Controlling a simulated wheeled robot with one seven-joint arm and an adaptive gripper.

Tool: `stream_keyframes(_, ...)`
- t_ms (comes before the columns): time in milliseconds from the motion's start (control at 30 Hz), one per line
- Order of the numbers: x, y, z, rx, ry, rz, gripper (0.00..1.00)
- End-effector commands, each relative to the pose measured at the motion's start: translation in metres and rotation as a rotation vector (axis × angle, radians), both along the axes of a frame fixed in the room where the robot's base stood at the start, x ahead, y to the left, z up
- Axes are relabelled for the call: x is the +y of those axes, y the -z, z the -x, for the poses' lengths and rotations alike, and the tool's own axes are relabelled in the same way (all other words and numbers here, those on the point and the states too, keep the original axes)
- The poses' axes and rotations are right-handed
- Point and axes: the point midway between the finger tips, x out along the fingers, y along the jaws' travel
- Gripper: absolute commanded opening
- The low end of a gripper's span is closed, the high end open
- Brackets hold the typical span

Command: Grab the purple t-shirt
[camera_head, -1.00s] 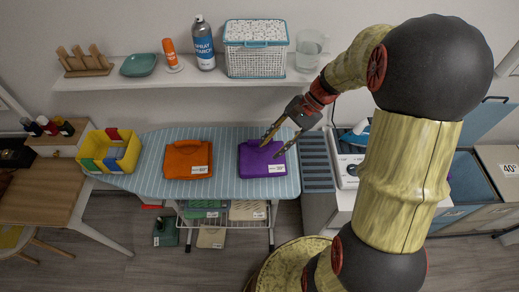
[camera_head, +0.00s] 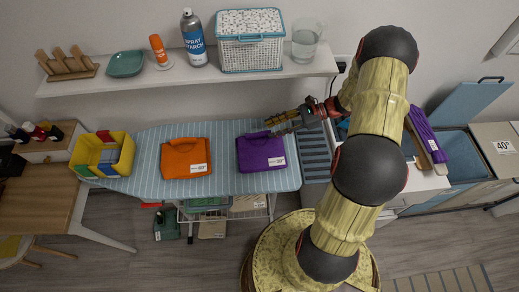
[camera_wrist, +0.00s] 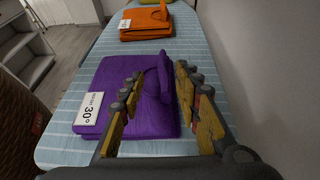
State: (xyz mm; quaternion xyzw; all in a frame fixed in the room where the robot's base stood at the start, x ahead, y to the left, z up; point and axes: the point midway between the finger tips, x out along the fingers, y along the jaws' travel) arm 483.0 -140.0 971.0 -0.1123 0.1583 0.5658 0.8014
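The purple t-shirt (camera_head: 262,153) lies folded on the right end of the striped ironing board (camera_head: 225,184), with a white tag on its lower right. In the wrist view the purple t-shirt (camera_wrist: 145,122) shows a raised fold at its far right part. My gripper (camera_head: 270,127) is at the shirt's upper right edge. In the wrist view the fingers of my gripper (camera_wrist: 159,76) are apart, on either side of the raised fold. I cannot tell whether they touch it.
A folded orange t-shirt (camera_head: 186,158) lies left of the purple one. A yellow bin (camera_head: 124,166) stands at the board's left end. The wall shelf (camera_head: 110,86) above holds a basket (camera_head: 251,51), spray can, cup and bowl. Another purple item (camera_head: 424,128) lies on the right counter.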

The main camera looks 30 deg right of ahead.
Motion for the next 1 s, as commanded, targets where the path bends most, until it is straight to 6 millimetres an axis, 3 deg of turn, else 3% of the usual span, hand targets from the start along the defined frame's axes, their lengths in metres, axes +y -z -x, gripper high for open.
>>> stream_keyframes(533,0.052,0.024,-0.022,0.001,-0.004,0.000,0.33)
stream_keyframes(767,0.054,0.025,-0.024,0.000,-0.001,0.001,0.33)
stream_keyframes(1000,0.054,0.025,-0.024,0.000,-0.001,0.001,0.21)
